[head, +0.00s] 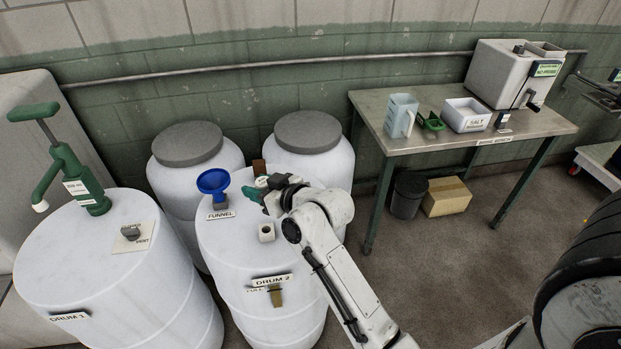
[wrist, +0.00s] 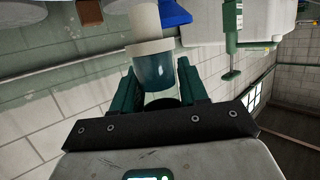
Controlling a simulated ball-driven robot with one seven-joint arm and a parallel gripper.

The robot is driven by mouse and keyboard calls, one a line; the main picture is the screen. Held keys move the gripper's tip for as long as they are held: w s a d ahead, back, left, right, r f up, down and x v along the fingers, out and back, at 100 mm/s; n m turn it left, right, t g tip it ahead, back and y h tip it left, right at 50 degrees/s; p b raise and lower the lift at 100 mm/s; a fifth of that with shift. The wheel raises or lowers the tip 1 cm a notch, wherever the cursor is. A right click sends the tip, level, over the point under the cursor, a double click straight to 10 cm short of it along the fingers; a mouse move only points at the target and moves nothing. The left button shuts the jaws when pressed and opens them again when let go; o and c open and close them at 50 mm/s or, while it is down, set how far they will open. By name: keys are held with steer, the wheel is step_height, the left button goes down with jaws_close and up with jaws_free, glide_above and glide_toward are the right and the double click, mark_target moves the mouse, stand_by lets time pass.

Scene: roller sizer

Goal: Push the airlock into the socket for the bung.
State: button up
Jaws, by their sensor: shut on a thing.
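My gripper (head: 262,194) is over the far right part of the top of drum 2 (head: 230,262). In the wrist view its two green fingers (wrist: 158,84) are closed around the airlock (wrist: 153,66), a blue translucent cup with a pale rim. A white cylinder (wrist: 145,18) lies in line beyond the airlock; I cannot tell whether it is part of it. A small cream block with a dark round hole (head: 267,232), which looks like the bung socket, is on the drum top, nearer than the gripper. The airlock is not clear in the head view.
A blue funnel (head: 213,182) stands left of my gripper on drum 2. A brown piece (head: 258,166) is just behind it. Drum 1 (head: 100,262) carries a green pump (head: 68,168). Grey-lidded drums (head: 188,144) stand behind. A bench (head: 440,140) is at the right.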

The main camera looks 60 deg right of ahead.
steer(key=shift+w+a+f, duration=0.1)
steer(key=shift+w+a, duration=0.2)
steer(key=shift+a, duration=0.35)
steer(key=shift+f+b, duration=2.15)
steer(key=shift+f, duration=0.75)
steer(key=shift+f+n+y+b, duration=0.35)
steer(key=shift+f+b, duration=0.85)
steer(key=shift+f, duration=0.55)
steer(key=o, duration=1.1)
steer(key=shift+s, duration=0.15)
steer(key=b+v, duration=0.1)
steer(key=v, duration=0.9)
steer(key=shift+s+a, duration=0.1)
steer(key=shift+s, duration=0.2)
